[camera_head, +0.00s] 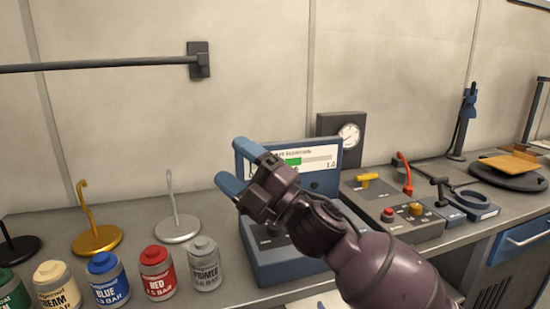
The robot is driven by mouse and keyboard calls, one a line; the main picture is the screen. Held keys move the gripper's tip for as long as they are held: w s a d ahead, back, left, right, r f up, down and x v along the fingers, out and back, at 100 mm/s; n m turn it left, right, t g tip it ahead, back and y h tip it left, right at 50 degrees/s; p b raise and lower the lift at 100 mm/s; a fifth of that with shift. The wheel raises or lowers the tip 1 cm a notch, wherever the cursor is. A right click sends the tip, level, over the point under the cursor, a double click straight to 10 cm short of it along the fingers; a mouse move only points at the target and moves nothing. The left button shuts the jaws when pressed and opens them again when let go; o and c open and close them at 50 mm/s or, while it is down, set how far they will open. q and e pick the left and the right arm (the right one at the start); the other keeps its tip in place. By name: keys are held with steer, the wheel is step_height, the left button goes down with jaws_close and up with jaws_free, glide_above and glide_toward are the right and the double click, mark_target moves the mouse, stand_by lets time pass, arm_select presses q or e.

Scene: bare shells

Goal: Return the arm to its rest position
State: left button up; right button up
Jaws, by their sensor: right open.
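My right arm comes in from the bottom right. Its gripper (239,168), with blue fingertips, is open and empty. It is in the air in front of a blue device (282,262) with a screen (318,160) that shows a green bar. The arm and gripper hide part of this device and its screen. My left gripper is not in view.
Paint jars stand at the front left, including a blue (107,281), a red (157,273) and a grey one (205,265). Behind them are a gold hook stand (97,240) and a silver one (178,229). A control box (393,214) stands right of the arm.

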steer(key=s+d+f+m+t+h+p, duration=0.1)
steer(key=d+f+m+t+h, duration=0.2)
steer(key=d+f+m+h, duration=0.7)
steer(key=s+d+f+m+t+h, duration=0.1)
steer(key=d+f+m+t+h, duration=0.35)
steer(key=d+f+m, duration=0.8)
steer(key=s+d+f+m+g+h+p, duration=0.1)
steer(key=s+d+f+m+g+h, duration=0.2)
steer(key=s+f, duration=0.9)
steer(key=s+d+f+m+g+h, duration=0.3)
steer(key=s+d+f, duration=0.5)
steer(key=s+f, duration=0.5)
steer(key=shift+s+g+h+p, duration=0.35)
steer(key=shift+s+g+h, duration=0.1)
steer(key=shift+s, duration=0.3)
steer(key=shift+m, duration=0.25)
